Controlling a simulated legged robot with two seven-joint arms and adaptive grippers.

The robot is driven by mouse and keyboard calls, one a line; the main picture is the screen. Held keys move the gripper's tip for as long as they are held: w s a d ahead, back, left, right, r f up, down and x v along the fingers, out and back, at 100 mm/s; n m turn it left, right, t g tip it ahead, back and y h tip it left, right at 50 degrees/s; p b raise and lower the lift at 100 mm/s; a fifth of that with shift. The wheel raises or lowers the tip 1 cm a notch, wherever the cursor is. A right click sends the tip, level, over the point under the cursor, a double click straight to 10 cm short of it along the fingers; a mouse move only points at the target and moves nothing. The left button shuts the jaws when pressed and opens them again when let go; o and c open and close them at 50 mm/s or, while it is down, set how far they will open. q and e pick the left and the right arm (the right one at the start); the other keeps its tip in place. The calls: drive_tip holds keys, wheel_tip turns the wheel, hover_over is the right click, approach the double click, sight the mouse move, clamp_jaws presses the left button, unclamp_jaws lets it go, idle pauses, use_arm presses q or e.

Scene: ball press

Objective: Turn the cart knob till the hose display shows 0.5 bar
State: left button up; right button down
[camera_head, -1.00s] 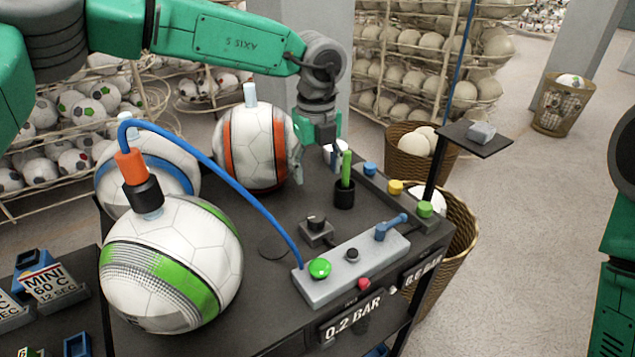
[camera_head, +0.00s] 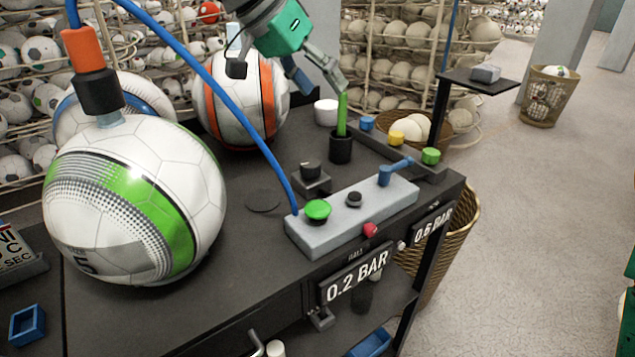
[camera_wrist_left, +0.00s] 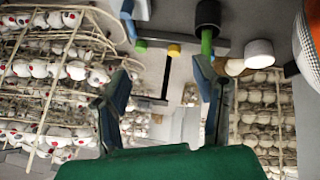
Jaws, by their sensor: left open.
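A larger black knob (camera_head: 311,169) sits on a small box behind the panel. I cannot tell which one is the cart knob. A display (camera_head: 357,276) on the front reads 0.2 BAR; another (camera_head: 432,226) reads 0.6 BAR. My left gripper (camera_head: 323,92) is open and empty, beyond the knobs near a green marker (camera_head: 342,115). It shows in the wrist view (camera_wrist_left: 162,70). My right gripper is out of view.
A white-green ball (camera_head: 115,200) with a blue hose (camera_head: 215,92) stands at left; an orange-striped ball (camera_head: 228,108) is behind. The marker stands in a black cup (camera_head: 340,147), next to a white cup (camera_head: 326,112). A rail holds coloured buttons (camera_head: 397,138). A small shelf (camera_head: 480,80) stands right.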

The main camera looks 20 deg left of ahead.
sight(310, 163)
use_arm(q)
drive_tip(key=s+a+f+m+g+y, duration=0.1)
drive_tip(key=s+a+f+m+y, duration=0.25)
drive_tip(key=a, duration=0.25)
drive_tip(key=shift+m+h, duration=0.25)
drive_tip(key=shift+h, duration=0.2)
drive_tip(key=b+x, duration=0.1)
drive_tip(key=x, duration=1.2)
drive_tip(key=shift+d+b, duration=0.3)
drive_tip(key=shift+b, duration=0.1)
drive_tip(key=c, duration=1.1)
